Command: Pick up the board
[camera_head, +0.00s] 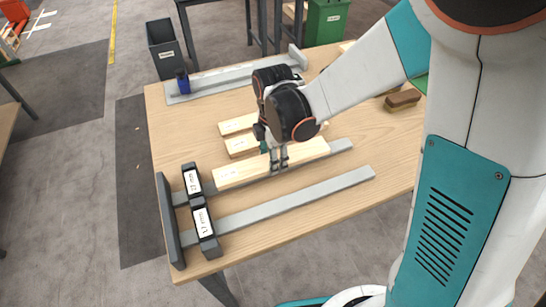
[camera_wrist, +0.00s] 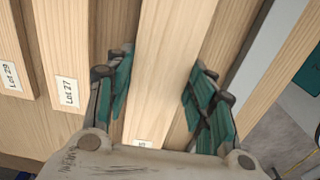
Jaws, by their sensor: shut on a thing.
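The board (camera_head: 240,173) is a long pale wooden plank at the middle of the table, beside the rear of two grey rails. My gripper (camera_head: 279,165) comes down on it near its middle. In the wrist view, my gripper (camera_wrist: 158,80) has one teal-padded finger on each side of the board (camera_wrist: 170,55), shut on it. The label at the board's near end is mostly hidden by my gripper. I cannot tell whether the board touches the table.
Two similar boards (camera_head: 237,125) (camera_head: 241,146) lie behind; in the wrist view their labels read Lot 29 (camera_wrist: 10,75) and Lot 27 (camera_wrist: 67,92). The front rail (camera_head: 300,200) carries a black labelled block (camera_head: 204,222). A brown brush-like block (camera_head: 403,98) lies right. A blue object (camera_head: 183,82) stands at the back.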

